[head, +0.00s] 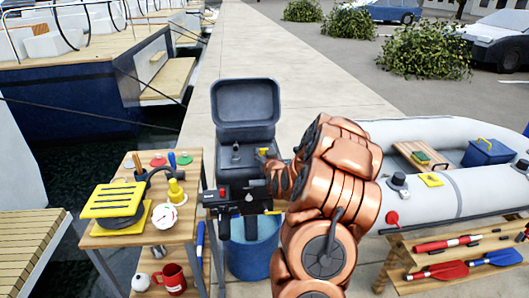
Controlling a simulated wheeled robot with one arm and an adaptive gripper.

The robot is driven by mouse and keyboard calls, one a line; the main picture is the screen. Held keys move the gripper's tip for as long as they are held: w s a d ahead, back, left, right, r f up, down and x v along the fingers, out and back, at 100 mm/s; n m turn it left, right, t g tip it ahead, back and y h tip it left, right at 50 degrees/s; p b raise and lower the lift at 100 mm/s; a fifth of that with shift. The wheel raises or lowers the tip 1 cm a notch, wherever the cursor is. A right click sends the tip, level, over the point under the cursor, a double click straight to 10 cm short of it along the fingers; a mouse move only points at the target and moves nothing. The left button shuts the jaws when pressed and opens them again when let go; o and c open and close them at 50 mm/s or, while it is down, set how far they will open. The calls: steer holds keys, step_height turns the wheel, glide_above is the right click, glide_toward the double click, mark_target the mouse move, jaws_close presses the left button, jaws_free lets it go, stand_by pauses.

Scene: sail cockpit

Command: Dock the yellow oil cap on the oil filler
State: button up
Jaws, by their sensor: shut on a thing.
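The yellow oil cap (263,152) shows as a small yellow patch at the tip of my gripper (267,157). My gripper is shut on it, at the right side of the open engine. My copper-coloured arm comes from the lower right and hides most of the gripper. The dark engine (235,190) stands with its cowl (245,103) tipped up behind it. A small upright dark stub sits on the engine top, left of the cap. I cannot tell whether it is the oil filler, or whether the cap touches the engine.
A blue bucket (252,262) stands below the engine. A grey inflatable boat (430,150) and a bench with paddles (437,270) are at right.

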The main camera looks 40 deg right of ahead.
steer(key=shift+f+b, duration=0.3)
steer(key=shift+b, duration=0.05)
steer(key=o, duration=1)
steer(key=shift+r, duration=0.1)
steer(key=shift+s+r+p, duration=0.1)
steer(key=shift+r+p, duration=0.2)
steer(key=shift+p, duration=0.15)
steer(key=v, duration=0.2)
steer(key=b+v, duration=0.1)
steer(key=v, duration=0.2)
steer(key=shift+s+a+f+b, duration=0.15)
steer(key=shift+s+f+b, duration=0.05)
steer(key=shift+b, duration=0.1)
steer(key=b+v, duration=0.3)
steer(key=b, duration=0.5)
steer(key=shift+s+a, duration=0.1)
steer(key=shift+s, duration=0.1)
steer(key=b+v, duration=0.3)
steer(key=b, duration=0.1)
steer(key=shift+r, duration=0.1)
